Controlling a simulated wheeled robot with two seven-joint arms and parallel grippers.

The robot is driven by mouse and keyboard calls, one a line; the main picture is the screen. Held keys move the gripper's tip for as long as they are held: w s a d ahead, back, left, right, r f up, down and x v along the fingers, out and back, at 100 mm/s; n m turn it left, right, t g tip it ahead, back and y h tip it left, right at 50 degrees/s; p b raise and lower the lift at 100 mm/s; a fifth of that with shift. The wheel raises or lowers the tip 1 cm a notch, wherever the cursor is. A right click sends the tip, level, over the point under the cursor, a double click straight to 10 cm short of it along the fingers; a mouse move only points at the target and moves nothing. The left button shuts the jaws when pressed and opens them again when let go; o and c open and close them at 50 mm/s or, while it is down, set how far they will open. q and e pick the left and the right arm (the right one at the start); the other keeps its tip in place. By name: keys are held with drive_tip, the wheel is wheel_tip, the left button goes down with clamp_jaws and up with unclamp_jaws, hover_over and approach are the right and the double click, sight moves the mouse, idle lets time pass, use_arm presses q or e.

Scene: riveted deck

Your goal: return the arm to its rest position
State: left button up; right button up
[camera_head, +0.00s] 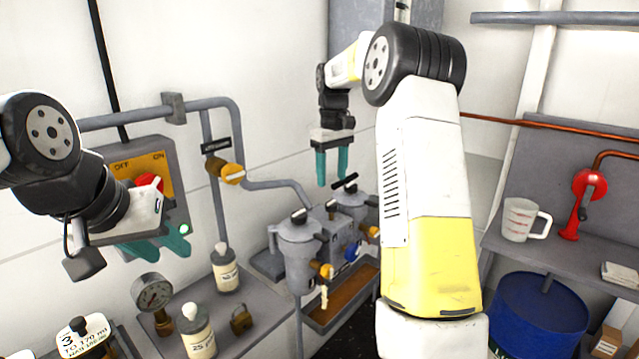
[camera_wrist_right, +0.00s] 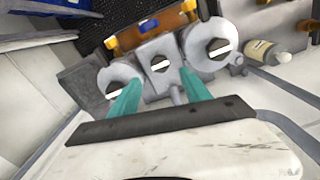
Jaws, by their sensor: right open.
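My right arm (camera_head: 425,180) rises through the middle of the head view and bends at the top. My right gripper (camera_head: 333,178) hangs from it, teal fingers down, open and empty, above the grey twin-pot filter unit (camera_head: 299,250). The right wrist view shows both fingers apart, with the pots' round lids (camera_wrist_right: 207,47) beyond them. My left gripper (camera_head: 168,249) is at the left, in front of the switch box (camera_head: 155,160). Its teal fingers are apart, with nothing seen between them. Whether it touches the box cannot be told.
A shelf below my left gripper carries a pressure gauge (camera_head: 153,293), bottles (camera_head: 225,270) and a padlock (camera_head: 241,320). Grey pipes (camera_head: 225,120) run along the wall. At right are a measuring jug (camera_head: 522,219), a red valve (camera_head: 583,200) and a blue drum (camera_head: 540,310).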

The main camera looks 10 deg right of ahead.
drive_tip(key=s+a+r+m+t+y, duration=0.15)
drive_tip(key=s+r, duration=0.25)
drive_tip(key=s, duration=0.4)
drive_tip(key=s+a+r+m+t+h, duration=0.1)
drive_tip(key=s+r+t, duration=0.1)
drive_tip(key=s+r, duration=0.35)
drive_tip(key=s+a+f+m+t+y, duration=0.1)
drive_tip(key=s+f, duration=0.1)
drive_tip(key=s, duration=0.7)
drive_tip(key=s+a+f+m+t, duration=0.1)
drive_tip(key=s+f, duration=0.2)
drive_tip(key=s, duration=0.7)
drive_tip(key=shift+a+f+t+y, duration=0.2)
drive_tip(key=shift+a+t+y, duration=0.15)
